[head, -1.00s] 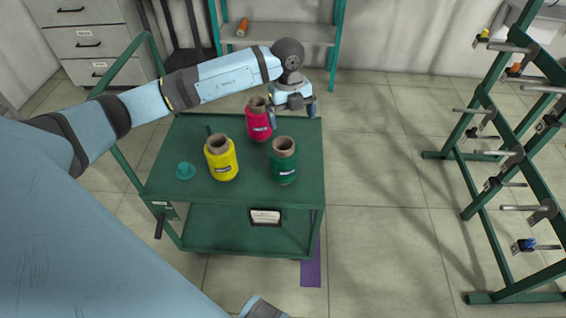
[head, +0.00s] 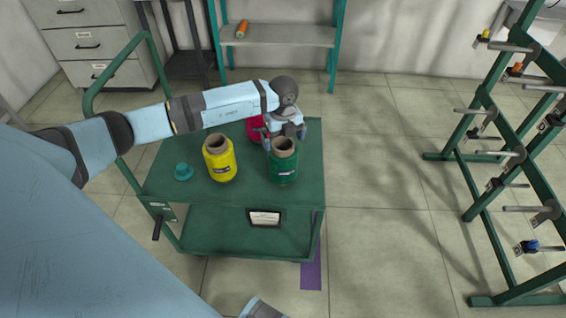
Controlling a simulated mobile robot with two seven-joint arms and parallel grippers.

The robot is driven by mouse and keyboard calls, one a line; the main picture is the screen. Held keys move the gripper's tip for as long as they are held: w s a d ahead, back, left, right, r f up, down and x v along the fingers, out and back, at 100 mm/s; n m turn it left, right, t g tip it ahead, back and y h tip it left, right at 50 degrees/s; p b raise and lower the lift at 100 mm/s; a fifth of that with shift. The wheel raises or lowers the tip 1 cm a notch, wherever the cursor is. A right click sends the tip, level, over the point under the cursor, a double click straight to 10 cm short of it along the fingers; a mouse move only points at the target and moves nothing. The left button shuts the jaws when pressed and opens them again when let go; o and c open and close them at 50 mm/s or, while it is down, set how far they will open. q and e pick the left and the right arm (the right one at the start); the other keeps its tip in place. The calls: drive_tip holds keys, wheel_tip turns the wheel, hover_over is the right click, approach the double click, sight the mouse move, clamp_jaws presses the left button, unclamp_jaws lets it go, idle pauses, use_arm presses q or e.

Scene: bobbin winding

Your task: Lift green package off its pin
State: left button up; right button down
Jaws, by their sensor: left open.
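The green package (head: 284,167) stands upright at the right front of the cart's green top (head: 235,200), with a brown tube end showing on top. No pin shows; it would be hidden inside the package. My left gripper (head: 284,139) is open, with its fingers to either side of the green package's tube end, at its top. I cannot tell whether they touch it. The red package (head: 254,127) stands behind, partly hidden by my left gripper. The yellow package (head: 220,160) stands to the left of the green one. My right gripper does not show.
A green rack with peg arms (head: 510,155) stands at the right. A shelf (head: 278,36) with an orange item and a drawer cabinet (head: 92,42) stand behind. Floor between cart and rack is clear.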

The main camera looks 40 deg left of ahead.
use_arm(q)
wheel_tip(320, 180, down, 2)
drive_tip(key=shift+f, duration=0.1)
drive_tip(key=c, duration=1.4)
drive_tip(key=shift+c, duration=0.2)
drive_tip(key=shift+r, duration=0.2)
wheel_tip(320, 180, up, 20)
drive_tip(key=shift+f+p, duration=0.1)
drive_tip(key=shift+p, duration=0.75)
